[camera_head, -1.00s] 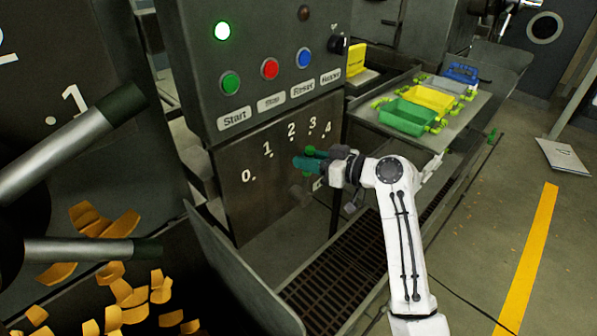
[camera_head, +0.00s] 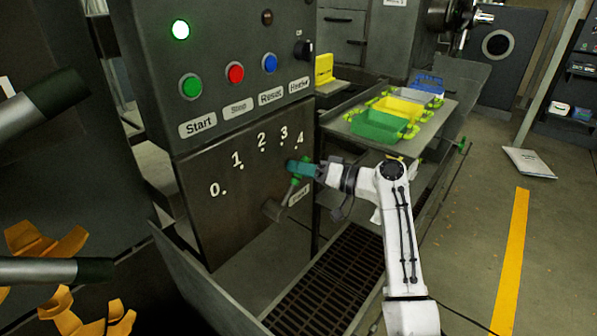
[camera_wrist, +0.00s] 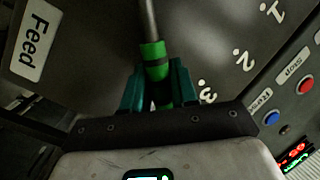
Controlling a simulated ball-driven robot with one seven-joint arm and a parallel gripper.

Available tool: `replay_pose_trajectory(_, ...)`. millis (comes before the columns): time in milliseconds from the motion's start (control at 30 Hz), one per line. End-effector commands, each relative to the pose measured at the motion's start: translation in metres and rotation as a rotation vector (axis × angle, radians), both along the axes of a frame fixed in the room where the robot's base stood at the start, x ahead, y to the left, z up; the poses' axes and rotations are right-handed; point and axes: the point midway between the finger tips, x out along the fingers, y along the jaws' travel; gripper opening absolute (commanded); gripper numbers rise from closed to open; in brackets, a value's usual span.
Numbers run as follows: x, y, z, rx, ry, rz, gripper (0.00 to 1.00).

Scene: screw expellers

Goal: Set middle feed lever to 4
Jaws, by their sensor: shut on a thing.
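The middle feed lever has a silver shaft (camera_head: 287,195) rising from a dark pivot (camera_head: 273,210) low on the dark panel. It tilts up and right, and its green grip sits just below the "4" (camera_head: 299,138). My gripper (camera_head: 300,170) with teal fingers is shut on the green grip. In the wrist view the green grip (camera_wrist: 153,58) lies between the fingers of my gripper (camera_wrist: 159,88), with the shaft (camera_wrist: 148,20) running up away from it. The exact mark that the lever points to cannot be told.
Green, red and blue buttons (camera_head: 235,73) and a lit green lamp (camera_head: 180,29) are on the box above. A floor grate (camera_head: 335,285) lies below. A table with colored trays (camera_head: 380,126) stands behind my arm.

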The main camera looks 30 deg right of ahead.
Motion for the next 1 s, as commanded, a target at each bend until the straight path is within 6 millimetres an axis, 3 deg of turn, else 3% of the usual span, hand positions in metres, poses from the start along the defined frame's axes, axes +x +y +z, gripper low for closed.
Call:
replay_pose_trajectory(467, -0.0001, -0.0021, -0.0042, 0.015, 0.011, -0.002, 0.00)
replay_pose_trajectory(500, -0.0001, -0.0021, -0.0043, 0.016, 0.011, -0.003, 0.31)
replay_pose_trajectory(600, -0.0001, -0.0019, -0.0040, 0.014, 0.011, -0.002, 0.40)
replay_pose_trajectory(700, 0.0000, -0.0017, -0.0033, 0.014, 0.008, -0.002, 0.48)
replay_pose_trajectory(1000, -0.0036, -0.0043, -0.0026, 0.012, 0.007, -0.002, 0.48)
